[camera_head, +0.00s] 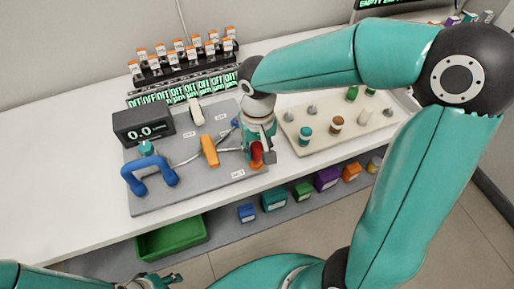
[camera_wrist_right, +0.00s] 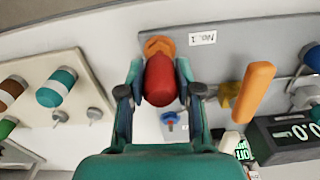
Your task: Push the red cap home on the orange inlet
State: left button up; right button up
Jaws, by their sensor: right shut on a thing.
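The red cap (camera_head: 256,152) is held between the fingers of my right gripper (camera_head: 262,155) near the front edge of the grey board. In the right wrist view the cap (camera_wrist_right: 160,82) lies between the two fingers of my right gripper (camera_wrist_right: 158,88). The orange inlet (camera_wrist_right: 157,45) shows just beyond the cap's far end, in line with it. The inlet also shows under the cap in the head view (camera_head: 257,166). The cap overlaps the inlet in both views; I cannot tell how deeply it is seated. My left gripper (camera_head: 168,279) is low at the bottom edge, partly cut off.
The grey board (camera_head: 190,192) also carries a blue arched handle (camera_head: 150,178), an orange bar (camera_head: 209,151) and a black display (camera_head: 143,125). A pale tray (camera_head: 325,147) with several capped pieces stands to the right. A green bin (camera_head: 172,239) sits below the table front.

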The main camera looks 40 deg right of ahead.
aim_at(257, 145)
jog(key=shift+f+b, duration=1.1)
jog(key=shift+f, duration=0.25)
jog(key=o, duration=1.1)
jog(key=shift+r, duration=0.1)
notch_tip(257, 145, up, 12)
jog(key=shift+f, duration=0.1)
